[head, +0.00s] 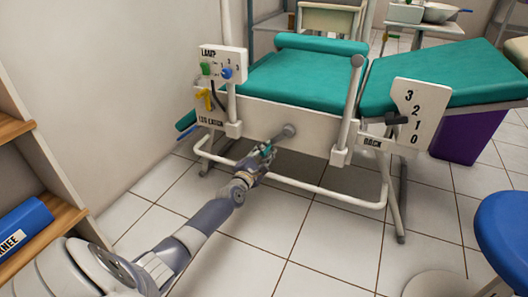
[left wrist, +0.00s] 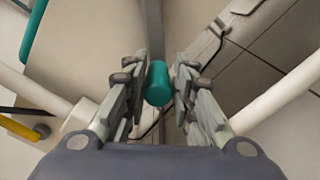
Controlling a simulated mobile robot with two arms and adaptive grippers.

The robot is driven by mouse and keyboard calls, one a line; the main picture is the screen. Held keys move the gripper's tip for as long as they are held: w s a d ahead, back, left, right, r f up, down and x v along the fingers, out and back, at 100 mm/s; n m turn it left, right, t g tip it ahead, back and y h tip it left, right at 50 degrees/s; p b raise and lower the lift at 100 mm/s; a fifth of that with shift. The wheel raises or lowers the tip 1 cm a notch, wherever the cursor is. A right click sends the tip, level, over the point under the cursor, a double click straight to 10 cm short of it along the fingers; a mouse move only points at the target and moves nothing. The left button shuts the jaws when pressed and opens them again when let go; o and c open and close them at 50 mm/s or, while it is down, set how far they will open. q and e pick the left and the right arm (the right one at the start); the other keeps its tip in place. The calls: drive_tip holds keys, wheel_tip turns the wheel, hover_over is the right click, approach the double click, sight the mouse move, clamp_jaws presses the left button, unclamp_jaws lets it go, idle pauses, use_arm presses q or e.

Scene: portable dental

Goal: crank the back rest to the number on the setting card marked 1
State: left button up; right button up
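The crank hub (head: 289,130) sits on the side of the dental chair (head: 300,82). Its arm reaches down left to a teal crank handle (head: 268,150). My left gripper (head: 265,154) is at this handle. In the left wrist view the handle (left wrist: 158,83) lies between the two fingers of my left gripper (left wrist: 160,80), which close in on both its sides. The plate marked BACK (head: 421,104) carries 3, 2, 1, 0 from top to bottom. Its black pointer (head: 397,119) is level with about 1 to 2. I see no setting card. My right gripper is out of view.
A blue stool (head: 505,228) is at right. Tiled floor between is clear.

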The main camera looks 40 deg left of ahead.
use_arm(q)
drive_tip(key=shift+o, duration=0.5)
drive_tip(key=v, duration=1.2)
drive_tip(key=shift+r, duration=0.1)
